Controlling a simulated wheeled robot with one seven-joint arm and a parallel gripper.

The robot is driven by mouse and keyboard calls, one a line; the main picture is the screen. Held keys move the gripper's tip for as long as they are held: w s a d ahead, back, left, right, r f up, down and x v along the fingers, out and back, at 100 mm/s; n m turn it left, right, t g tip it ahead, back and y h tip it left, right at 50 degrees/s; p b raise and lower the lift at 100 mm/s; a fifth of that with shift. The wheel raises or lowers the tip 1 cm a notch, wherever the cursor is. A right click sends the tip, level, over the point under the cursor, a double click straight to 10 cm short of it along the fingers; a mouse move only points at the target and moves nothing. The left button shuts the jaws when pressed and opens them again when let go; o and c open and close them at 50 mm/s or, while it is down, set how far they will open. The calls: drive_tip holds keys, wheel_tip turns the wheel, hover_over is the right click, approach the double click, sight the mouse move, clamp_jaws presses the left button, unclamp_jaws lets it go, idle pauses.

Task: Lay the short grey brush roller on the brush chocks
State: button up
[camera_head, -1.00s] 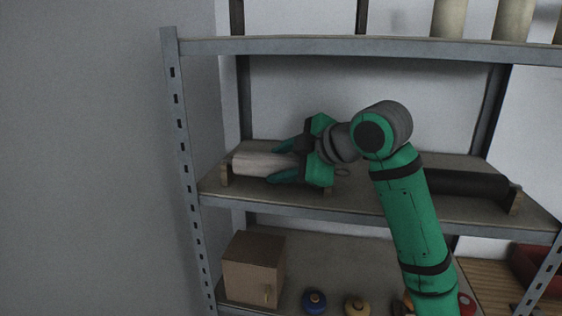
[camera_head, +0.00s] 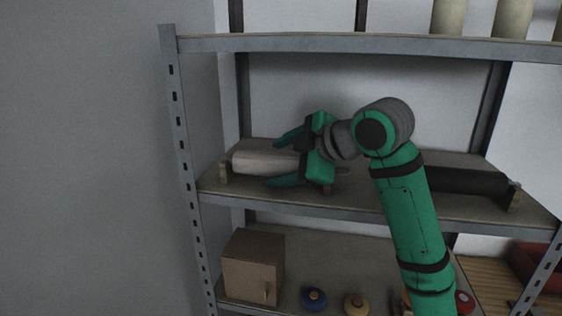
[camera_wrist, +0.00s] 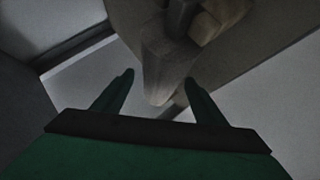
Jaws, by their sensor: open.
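The short pale grey roller (camera_head: 264,163) lies level on the middle shelf at the left. Its left end rests at a small wooden chock (camera_head: 224,171). Another chock (camera_head: 328,187) shows partly below my gripper, and the roller's right end is hidden by the gripper. My gripper (camera_head: 271,163) is open, with one finger on the far side of the roller and one on the near side, apart from it. In the wrist view, my open fingers (camera_wrist: 159,79) straddle a grey tapered shape (camera_wrist: 166,65), seemingly the roller, too dim to be sure.
A long dark roller (camera_head: 462,181) lies at the right of the same shelf, by a chock (camera_head: 514,199). The upper shelf (camera_head: 330,45) is above my arm. Below stand a cardboard box (camera_head: 252,268), a blue round item (camera_head: 313,299) and a yellow one (camera_head: 356,305).

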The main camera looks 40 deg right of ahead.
drive_tip(key=v, duration=1)
drive_tip(key=shift+s+r, duration=0.2)
drive_tip(key=shift+s, duration=0.15)
drive_tip(key=shift+w, duration=0.15)
